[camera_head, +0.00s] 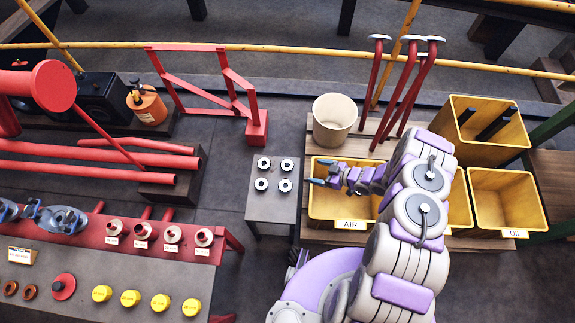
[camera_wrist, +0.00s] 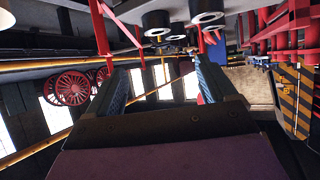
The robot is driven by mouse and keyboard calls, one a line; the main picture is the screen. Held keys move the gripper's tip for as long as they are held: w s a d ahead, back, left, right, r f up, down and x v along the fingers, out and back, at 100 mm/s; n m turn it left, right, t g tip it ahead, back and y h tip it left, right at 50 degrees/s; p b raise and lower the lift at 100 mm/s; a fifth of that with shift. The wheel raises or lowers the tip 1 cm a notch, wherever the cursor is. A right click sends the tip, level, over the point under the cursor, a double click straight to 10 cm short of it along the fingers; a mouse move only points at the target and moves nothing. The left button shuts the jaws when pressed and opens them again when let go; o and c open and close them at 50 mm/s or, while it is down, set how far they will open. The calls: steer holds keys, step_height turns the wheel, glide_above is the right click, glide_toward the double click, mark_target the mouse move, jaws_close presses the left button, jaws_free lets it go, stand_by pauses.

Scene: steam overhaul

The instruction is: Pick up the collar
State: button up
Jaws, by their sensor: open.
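Several short black ring-shaped pieces with white tops and dark centres, which look like collars (camera_head: 261,184), stand on a small grey stand (camera_head: 273,215) in the head view. No label tells which one the task means. Similar black and white round pieces (camera_wrist: 207,17) show at the top edge of the wrist view. My gripper (camera_head: 321,172) is to the right of the stand, over the yellow AIR bin, with its fingers pointing left toward the rings. It is apart from them. In the wrist view its two fingers (camera_wrist: 163,68) are spread with nothing between them.
Yellow bins, one labelled AIR (camera_head: 350,224) and one OIL (camera_head: 510,233), stand on a pallet at right with a cream bucket (camera_head: 334,118). A red-edged bench (camera_head: 150,243) with fittings and yellow caps is at left. Red frame (camera_head: 205,85) stands behind.

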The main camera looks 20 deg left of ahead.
steer(key=b, duration=0.3)
glide_toward(285, 165)
steer(key=a, duration=0.3)
steer(key=shift+a+f, duration=0.2)
steer(key=shift+f, duration=0.05)
steer(key=b+x, duration=0.1)
steer(key=x, duration=0.1)
steer(key=b+x, duration=0.1)
steer(key=x, duration=0.1)
steer(key=shift+d+f, duration=0.15)
steer(key=shift+f, duration=0.15)
steer(key=shift+w+a+f+b, duration=0.2)
steer(key=shift+a+b, duration=0.1)
steer(key=shift+a, duration=0.2)
steer(key=shift+c, duration=0.4)
steer(key=c, duration=1.4)
